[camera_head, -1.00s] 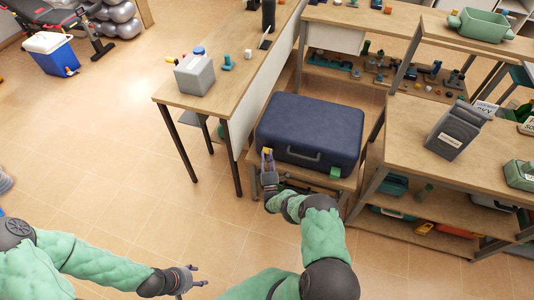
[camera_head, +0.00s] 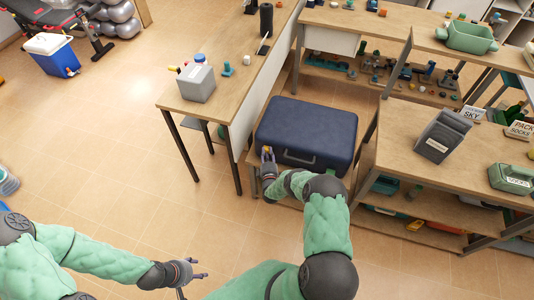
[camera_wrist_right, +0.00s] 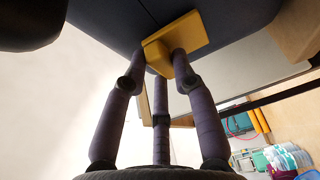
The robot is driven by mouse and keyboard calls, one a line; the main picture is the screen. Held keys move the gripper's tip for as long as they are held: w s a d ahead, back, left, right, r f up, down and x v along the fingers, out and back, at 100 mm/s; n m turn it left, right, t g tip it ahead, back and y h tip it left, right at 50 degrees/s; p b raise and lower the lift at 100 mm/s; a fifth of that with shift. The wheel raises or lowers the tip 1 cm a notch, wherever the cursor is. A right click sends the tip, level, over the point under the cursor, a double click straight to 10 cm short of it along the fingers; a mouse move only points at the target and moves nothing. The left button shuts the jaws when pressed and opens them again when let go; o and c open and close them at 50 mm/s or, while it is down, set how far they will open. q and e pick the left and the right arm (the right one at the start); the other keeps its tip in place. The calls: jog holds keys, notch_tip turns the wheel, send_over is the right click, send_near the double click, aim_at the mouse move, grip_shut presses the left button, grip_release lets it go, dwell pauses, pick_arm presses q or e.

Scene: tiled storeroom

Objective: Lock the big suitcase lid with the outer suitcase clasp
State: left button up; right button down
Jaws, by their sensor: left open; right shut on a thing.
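The big suitcase (camera_head: 308,125) is dark blue and lies flat with its lid down on a low wooden stand. Its handle (camera_head: 300,161) is on the near side. A yellow clasp (camera_head: 267,150) sits at the near left edge; in the right wrist view the yellow clasp (camera_wrist_right: 178,40) shows against the dark suitcase. My right gripper (camera_head: 268,157) is shut on the yellow clasp, its dark fingers (camera_wrist_right: 160,60) around the clasp's lower part. Whether the clasp is latched I cannot tell. My left gripper (camera_head: 198,270) is open and empty over the floor, away from the suitcase.
A wooden table (camera_head: 235,70) with a grey box (camera_head: 195,82) stands left of the suitcase. A workbench (camera_head: 400,120) stands close on the right, with a grey container (camera_head: 442,136) and a green case (camera_head: 511,179).

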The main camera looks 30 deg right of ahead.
jog(key=shift+w+d, duration=0.1)
jog(key=c, duration=1)
grip_release()
jog(key=v, duration=1.2)
jog(key=shift+f, duration=0.1)
